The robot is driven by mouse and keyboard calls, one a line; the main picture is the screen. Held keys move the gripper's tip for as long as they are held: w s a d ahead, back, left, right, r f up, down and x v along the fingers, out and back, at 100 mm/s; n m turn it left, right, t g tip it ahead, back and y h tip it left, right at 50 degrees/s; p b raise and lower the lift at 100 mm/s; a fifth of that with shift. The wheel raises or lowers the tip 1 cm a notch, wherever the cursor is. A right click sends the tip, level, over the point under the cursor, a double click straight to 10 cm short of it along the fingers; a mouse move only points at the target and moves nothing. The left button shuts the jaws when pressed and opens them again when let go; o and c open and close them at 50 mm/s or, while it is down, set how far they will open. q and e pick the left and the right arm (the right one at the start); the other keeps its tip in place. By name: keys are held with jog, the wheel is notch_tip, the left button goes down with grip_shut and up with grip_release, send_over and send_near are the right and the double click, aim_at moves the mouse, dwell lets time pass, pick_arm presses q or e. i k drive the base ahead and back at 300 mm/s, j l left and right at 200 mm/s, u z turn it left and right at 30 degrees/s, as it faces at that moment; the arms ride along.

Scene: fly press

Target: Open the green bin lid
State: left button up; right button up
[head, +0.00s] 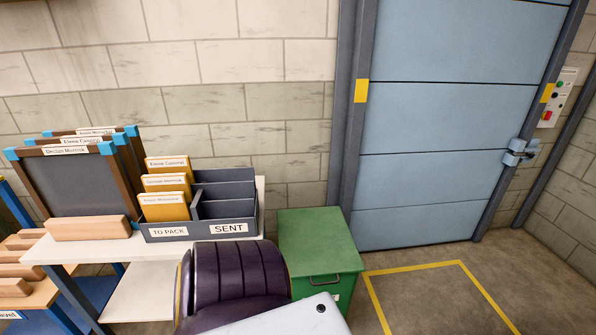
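The green bin (350,290) stands on the floor between the white table and the blue door. Its flat green lid (318,238) lies shut on top. A dark handle (325,281) shows on its front, near the top edge. The lower left of the bin's front is hidden behind a dark ribbed shape and a pale grey surface in the foreground. Neither of my grippers is in view.
The white table (140,293) left of the bin bears a grey sorter (228,208) with yellow folders and several dark framed boards (75,185). The large blue door (440,110) is closed. A yellow-outlined floor area (430,300) right of the bin is clear.

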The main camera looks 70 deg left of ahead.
aim_at(315, 242)
jog(key=u, duration=2.05)
